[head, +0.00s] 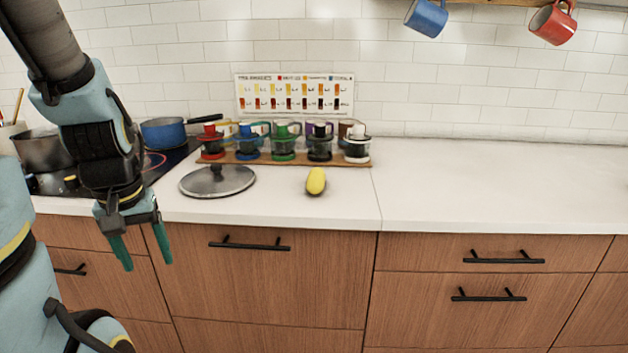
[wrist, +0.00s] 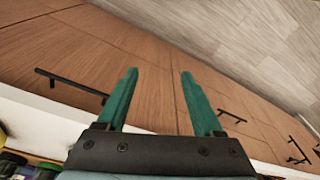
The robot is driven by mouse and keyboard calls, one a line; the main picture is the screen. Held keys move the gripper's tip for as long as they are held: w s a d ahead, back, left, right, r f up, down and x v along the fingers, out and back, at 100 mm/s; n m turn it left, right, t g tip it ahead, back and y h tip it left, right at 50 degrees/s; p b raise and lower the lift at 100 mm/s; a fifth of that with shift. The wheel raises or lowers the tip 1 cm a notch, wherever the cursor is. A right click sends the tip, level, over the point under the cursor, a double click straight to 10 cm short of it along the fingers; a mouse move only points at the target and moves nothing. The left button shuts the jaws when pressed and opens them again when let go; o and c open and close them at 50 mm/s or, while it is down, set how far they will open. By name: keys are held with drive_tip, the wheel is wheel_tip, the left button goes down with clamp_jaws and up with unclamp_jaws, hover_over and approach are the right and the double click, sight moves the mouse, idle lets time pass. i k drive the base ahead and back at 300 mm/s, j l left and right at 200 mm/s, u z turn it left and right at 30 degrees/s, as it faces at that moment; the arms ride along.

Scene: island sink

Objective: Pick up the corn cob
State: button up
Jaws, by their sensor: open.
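The corn cob (head: 316,181) is a small yellow piece lying on the white countertop, right of the pan lid, near the counter's middle. My gripper (head: 146,250) hangs at the left of the head view, in front of the drawer fronts and below the counter's edge. It is open and empty, well to the left of the corn cob and apart from it. In the wrist view my gripper (wrist: 158,90) shows its two green fingers spread, with only drawer fronts and floor beyond them. The corn cob does not show clearly in the wrist view.
A glass pan lid (head: 218,181) lies left of the corn cob. Behind stands a wooden board (head: 290,160) with several colored cups. Pots, including a blue pan (head: 164,132), stand on the stove at left. The counter (head: 480,190) at right is clear. Mugs hang above.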

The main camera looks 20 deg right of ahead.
sight(317, 178)
drive_tip(key=u, duration=0.4)
drive_tip(key=k+l+u, duration=0.15)
drive_tip(key=u, duration=0.25)
drive_tip(key=k+l+u, duration=0.1)
drive_tip(key=u, duration=0.25)
drive_tip(key=k+u, duration=0.25)
drive_tip(key=u, duration=0.15)
drive_tip(key=k+l, duration=0.25)
drive_tip(key=k, duration=0.2)
drive_tip(key=k+l, duration=0.25)
drive_tip(key=k, duration=0.15)
drive_tip(key=l, duration=0.3)
